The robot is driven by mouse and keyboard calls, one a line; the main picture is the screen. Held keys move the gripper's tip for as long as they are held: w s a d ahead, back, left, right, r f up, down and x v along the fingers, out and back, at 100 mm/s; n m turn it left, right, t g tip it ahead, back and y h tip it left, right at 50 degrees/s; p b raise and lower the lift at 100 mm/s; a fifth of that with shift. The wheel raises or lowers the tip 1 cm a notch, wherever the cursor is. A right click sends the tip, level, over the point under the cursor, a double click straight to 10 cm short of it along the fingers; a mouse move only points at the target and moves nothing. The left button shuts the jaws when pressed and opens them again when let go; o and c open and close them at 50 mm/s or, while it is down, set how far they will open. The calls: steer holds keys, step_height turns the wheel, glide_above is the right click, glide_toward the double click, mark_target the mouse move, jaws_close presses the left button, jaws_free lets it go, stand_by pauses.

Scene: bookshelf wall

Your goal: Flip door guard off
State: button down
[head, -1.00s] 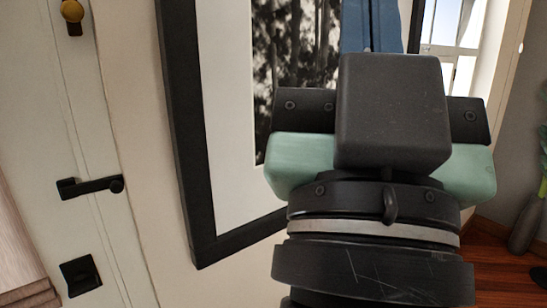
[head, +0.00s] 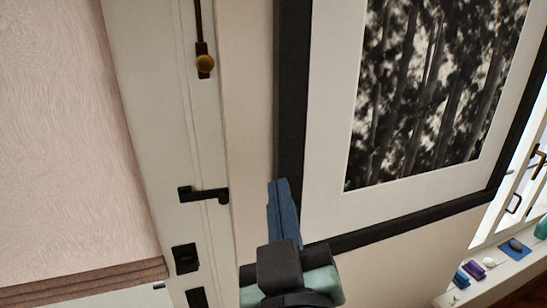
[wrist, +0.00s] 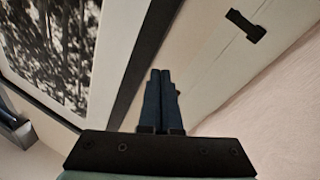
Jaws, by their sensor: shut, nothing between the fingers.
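A black bar fitting (head: 203,194), which looks like the door guard, is mounted on the white door edge in the head view. It lies nearly level, pointing right toward the wall. My gripper (head: 279,185) is shut and empty, its blue fingers pressed together and pointing up. In the head view its tips appear right of the bar, apart from it, in front of the picture frame's edge. The wrist view shows the shut fingers (wrist: 160,76) with a small dark bit at the right tip; I cannot tell what it is.
A large black-framed picture (head: 290,90) hangs close to the right. A white ledge (head: 480,285) with small objects is at the lower right. A black fitting (wrist: 244,25) shows in the wrist view.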

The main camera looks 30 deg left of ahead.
mark_target(206, 199)
steer(key=s+a+f+n+g+y+p, duration=0.2)
steer(key=s+a+f+n+g, duration=0.1)
steer(key=s+a+g, duration=0.1)
steer(key=shift+s+a+f+n+g, duration=0.35)
steer(key=shift+s+a+n, duration=0.1)
steer(key=shift+a, duration=0.25)
steer(key=x, duration=0.3)
steer(key=f+x, duration=0.1)
steer(key=x, duration=0.3)
steer(key=f+p+x, duration=0.1)
steer(key=x, duration=0.2)
steer(key=shift+w+d, duration=0.1)
steer(key=shift+w, duration=0.5)
steer(key=shift+w+d+f, duration=0.15)
steer(key=shift+w+f, duration=0.2)
steer(key=shift+f, duration=0.35)
